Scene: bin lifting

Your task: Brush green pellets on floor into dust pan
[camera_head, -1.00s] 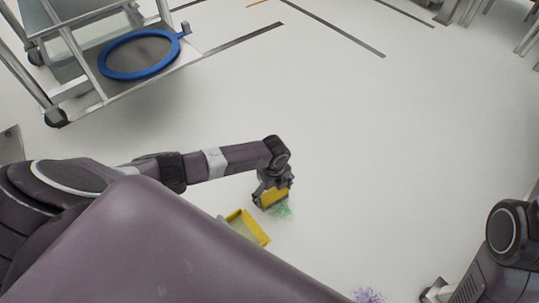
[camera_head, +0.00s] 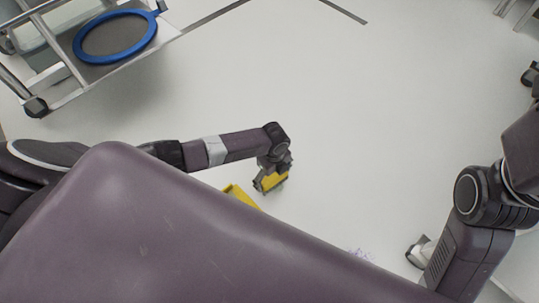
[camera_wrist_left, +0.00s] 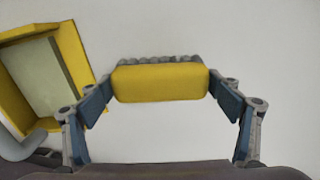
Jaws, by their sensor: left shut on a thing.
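My left gripper (camera_head: 271,181) is shut on a yellow brush (camera_head: 273,182), low over the floor in the middle of the head view. In the left wrist view the brush (camera_wrist_left: 160,84) sits between the two fingers, its grey bristles along the far edge. The yellow dust pan (camera_head: 240,195) lies left of the brush and is partly hidden by my own body. It also shows at the left of the wrist view (camera_wrist_left: 72,55), with a grey inside that looks empty. No green pellets can be made out. My right arm is at the right, but its gripper fingers do not show.
A faint purple patch (camera_head: 360,254) lies on the floor beside my body. A metal cart (camera_head: 62,100) with a blue ring (camera_head: 115,36) stands at the upper left. The pale floor beyond the brush is clear.

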